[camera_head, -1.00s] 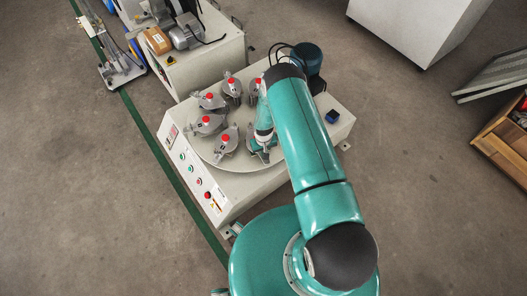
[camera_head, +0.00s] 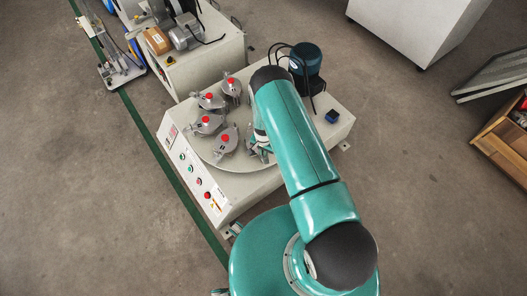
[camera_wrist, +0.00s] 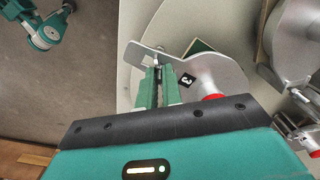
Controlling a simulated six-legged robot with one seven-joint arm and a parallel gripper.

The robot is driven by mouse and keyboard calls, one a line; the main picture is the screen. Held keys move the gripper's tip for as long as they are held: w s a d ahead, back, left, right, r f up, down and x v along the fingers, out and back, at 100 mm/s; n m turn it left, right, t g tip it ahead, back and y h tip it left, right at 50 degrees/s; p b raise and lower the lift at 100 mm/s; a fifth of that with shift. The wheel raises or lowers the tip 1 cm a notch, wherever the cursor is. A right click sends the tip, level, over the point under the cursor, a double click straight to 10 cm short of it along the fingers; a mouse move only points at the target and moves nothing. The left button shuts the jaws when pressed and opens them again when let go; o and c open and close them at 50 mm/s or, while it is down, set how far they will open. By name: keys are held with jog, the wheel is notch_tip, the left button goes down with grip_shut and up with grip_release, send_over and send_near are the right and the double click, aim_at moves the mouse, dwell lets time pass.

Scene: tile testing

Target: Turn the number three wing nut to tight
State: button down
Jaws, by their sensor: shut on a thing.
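In the wrist view, the number three jar (camera_wrist: 222,72) is a grey metal pot with a black tag marked 3 (camera_wrist: 187,80) and a red cap (camera_wrist: 213,97). A flat grey arm with a slot extends from it. My gripper (camera_wrist: 157,74) has its green fingers shut at this slotted end, on what appears to be the wing nut, mostly hidden between the fingers. Whether it is tight cannot be seen. In the head view, my arm covers most of this jar and the gripper.
Several similar red-capped jars (camera_head: 228,139) stand on the round turntable (camera_head: 215,160) of a pale machine (camera_head: 235,188). Another jar is close at the right in the wrist view.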

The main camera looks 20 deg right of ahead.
jog(key=m, duration=0.4)
jog(key=shift+m, duration=0.3)
jog(key=m, duration=0.3)
jog(key=shift+m, duration=0.4)
jog(key=c, duration=1.6)
grip_release()
jog(key=shift+o, duration=0.2)
jog(key=shift+s, duration=0.1)
notch_tip(320, 180, up, 14)
